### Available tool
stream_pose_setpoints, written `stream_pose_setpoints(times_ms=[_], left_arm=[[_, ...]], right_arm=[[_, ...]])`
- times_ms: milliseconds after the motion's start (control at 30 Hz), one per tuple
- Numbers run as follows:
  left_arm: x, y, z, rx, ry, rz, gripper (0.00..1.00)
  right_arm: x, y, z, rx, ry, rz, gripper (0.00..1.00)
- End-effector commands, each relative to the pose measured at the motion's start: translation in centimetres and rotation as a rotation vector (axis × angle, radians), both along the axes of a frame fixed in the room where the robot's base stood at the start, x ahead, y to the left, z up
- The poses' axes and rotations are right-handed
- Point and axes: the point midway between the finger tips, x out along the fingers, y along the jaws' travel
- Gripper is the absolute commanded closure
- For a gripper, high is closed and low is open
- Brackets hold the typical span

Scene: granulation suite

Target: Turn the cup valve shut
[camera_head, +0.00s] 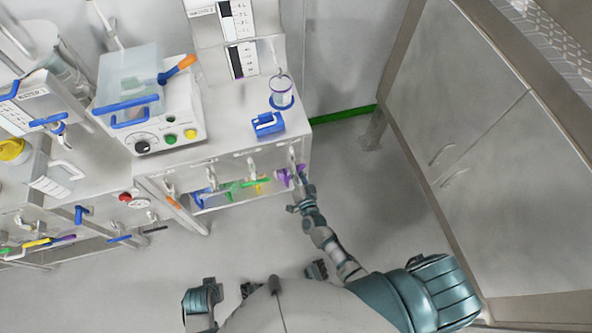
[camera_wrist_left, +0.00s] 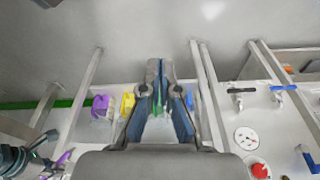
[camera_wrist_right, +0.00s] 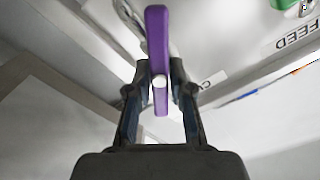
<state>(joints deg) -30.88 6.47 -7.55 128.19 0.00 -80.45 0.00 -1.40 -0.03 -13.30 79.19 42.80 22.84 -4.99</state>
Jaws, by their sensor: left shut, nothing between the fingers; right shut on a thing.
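The cup valve has a flat purple lever handle (camera_wrist_right: 158,55) with a pale round pivot, in the right wrist view. My right gripper (camera_wrist_right: 157,75) is shut on this handle, one finger at each side of it. A partly hidden label starting with "C" is beside it. In the head view my right gripper (camera_head: 301,184) is at the purple handle, at the right front of the white bench. My left gripper (camera_wrist_left: 160,72) is shut and empty in the left wrist view, in front of the bench's lower shelf.
A blue-handled clear box machine (camera_head: 130,80) stands on the white bench (camera_head: 225,125). Grey cabinets (camera_head: 450,120) stand at right. The floor between is clear.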

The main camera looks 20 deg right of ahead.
Motion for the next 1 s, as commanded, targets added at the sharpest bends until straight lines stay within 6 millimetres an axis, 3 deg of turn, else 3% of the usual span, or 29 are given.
stream_pose_setpoints(times_ms=[633, 1000], left_arm=[[-1.4, 0.4, 5.1, 0.002, -0.009, 0.004, 1.00], [2.4, -0.8, 5.1, -0.037, -0.182, -0.007, 1.00]], right_arm=[[-0.1, -0.5, -0.8, 0.604, -0.021, -0.004, 1.00], [-0.1, -0.6, -1.1, 0.847, -0.029, -0.006, 1.00]])
